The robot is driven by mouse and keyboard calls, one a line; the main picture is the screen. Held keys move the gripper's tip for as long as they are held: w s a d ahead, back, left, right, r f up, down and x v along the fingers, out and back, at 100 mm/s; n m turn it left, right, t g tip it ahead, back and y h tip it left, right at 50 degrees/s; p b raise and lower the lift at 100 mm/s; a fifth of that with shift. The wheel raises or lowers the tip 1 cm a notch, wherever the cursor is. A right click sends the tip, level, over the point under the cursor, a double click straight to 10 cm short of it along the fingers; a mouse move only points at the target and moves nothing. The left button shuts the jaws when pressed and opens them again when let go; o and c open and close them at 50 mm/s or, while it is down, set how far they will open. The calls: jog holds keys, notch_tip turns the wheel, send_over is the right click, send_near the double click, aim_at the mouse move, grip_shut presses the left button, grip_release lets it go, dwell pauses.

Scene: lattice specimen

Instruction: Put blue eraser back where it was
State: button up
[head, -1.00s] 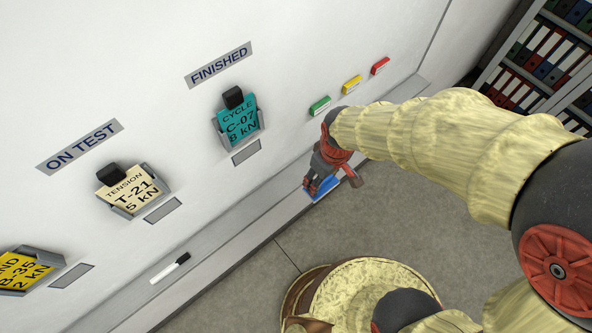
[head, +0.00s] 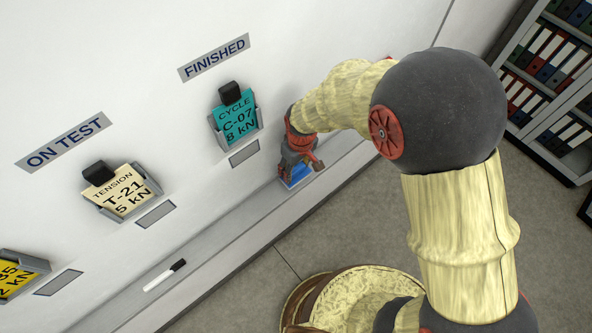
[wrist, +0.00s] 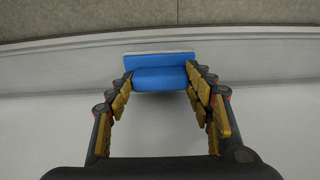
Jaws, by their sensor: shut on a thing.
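The blue eraser (head: 296,176) is at the ledge under the whiteboard, right of the teal card. My gripper (head: 300,160) is shut on it from above. In the wrist view the blue eraser (wrist: 160,76) sits between both fingers of my gripper (wrist: 160,82), with a pale strip along its far side. The ledge (wrist: 60,75) runs just beyond and beside it. I cannot tell whether the eraser touches the ledge.
A marker (head: 164,275) lies on the ledge (head: 225,238) at lower left. Card holders with a teal card (head: 237,120), a cream card (head: 122,190) and a yellow card (head: 16,278) are on the board. A binder shelf (head: 555,75) stands at right. The ledge between marker and eraser is clear.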

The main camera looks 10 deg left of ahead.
aim_at(299, 175)
jog(key=shift+f, duration=0.75)
jog(key=o, duration=1.2)
jog(key=r+p, duration=0.1)
jog(key=r, duration=0.7)
jog(key=d+r+p, duration=0.1)
jog(key=r, duration=0.3)
jog(key=shift+s+p, duration=0.3)
jog(key=shift+s, duration=0.05)
jog(key=s+d+r+m+t, duration=0.15)
jog(key=d+r+m, duration=0.25)
jog(key=d+r, duration=1)
jog(key=s+d+r+m+t, duration=0.1)
jog(key=s+d+r+m, duration=0.1)
jog(key=s+d+r, duration=0.1)
jog(key=s+d+r+m+t, duration=0.1)
jog(key=s+d+r+m, duration=0.1)
jog(key=s+d, duration=0.3)
jog(key=s+d+r+m+t, duration=0.1)
jog(key=s+d+r, duration=0.3)
jog(key=shift+s+r+m+t+h, duration=0.15)
jog(key=shift+m+t+h, duration=0.1)
jog(key=shift+m+h, duration=0.15)
